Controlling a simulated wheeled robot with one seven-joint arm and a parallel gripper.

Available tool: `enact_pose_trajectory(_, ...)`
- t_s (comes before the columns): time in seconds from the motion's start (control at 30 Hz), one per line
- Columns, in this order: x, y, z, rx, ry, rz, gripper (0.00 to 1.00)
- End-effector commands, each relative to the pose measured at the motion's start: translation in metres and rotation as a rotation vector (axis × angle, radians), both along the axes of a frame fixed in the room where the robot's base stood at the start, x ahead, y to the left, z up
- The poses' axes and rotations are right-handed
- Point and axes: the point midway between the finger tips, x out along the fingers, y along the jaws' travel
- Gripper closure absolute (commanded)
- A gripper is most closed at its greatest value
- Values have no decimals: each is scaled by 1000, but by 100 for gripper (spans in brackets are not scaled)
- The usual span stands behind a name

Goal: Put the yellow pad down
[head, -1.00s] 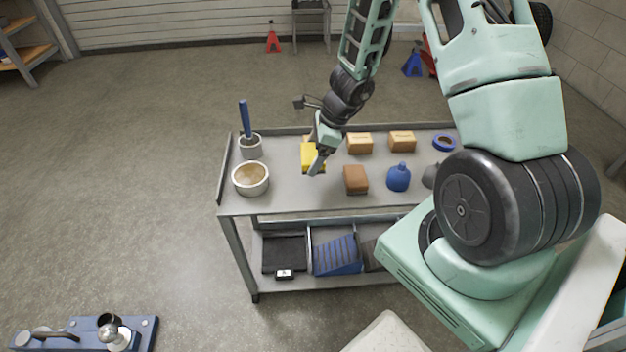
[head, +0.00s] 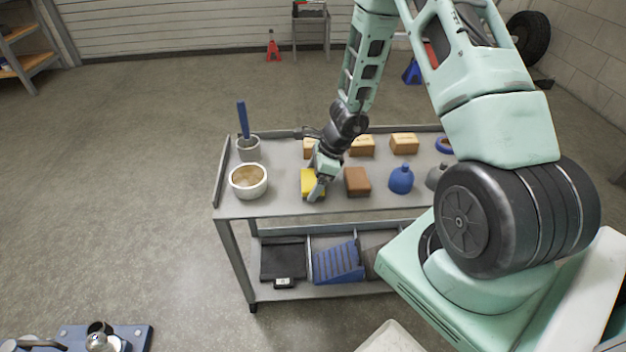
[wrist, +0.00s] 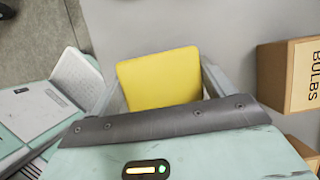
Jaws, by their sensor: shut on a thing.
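The yellow pad (head: 309,181) is at my gripper (head: 316,190), over the front left part of the cart's grey top (head: 285,205). In the wrist view the yellow pad (wrist: 160,80) sits between the two fingers of my gripper (wrist: 158,85), which are shut on it. The pad appears low, at or close to the cart top; I cannot tell whether it touches. My gripper partly hides its right side in the head view.
A brown block (head: 357,181) stands just right of the pad. A white bowl (head: 248,181) is to the left, with a cup holding a blue-handled tool (head: 243,120) behind it. Cardboard boxes (head: 404,143) line the back. A blue bottle (head: 401,178) stands farther right.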

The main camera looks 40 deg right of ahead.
Motion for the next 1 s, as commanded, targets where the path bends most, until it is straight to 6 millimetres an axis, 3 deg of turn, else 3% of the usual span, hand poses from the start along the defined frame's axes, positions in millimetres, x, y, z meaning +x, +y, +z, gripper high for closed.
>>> enact_pose_trajectory(0.03, 0, 0, -3, 0, 0, 0, 43)
enact_pose_trajectory(0.07, 0, 0, -2, 0, 0, 0, 13)
enact_pose_trajectory(0.1, 0, 0, -2, 0, 0, 0, 2)
enact_pose_trajectory(0.13, 0, 0, -2, 0, 0, 0, 0)
enact_pose_trajectory(0.47, 0, -1, 6, -1, -1, 0, 0)
enact_pose_trajectory(1.0, -22, -34, 100, -1, -2, 1, 0)
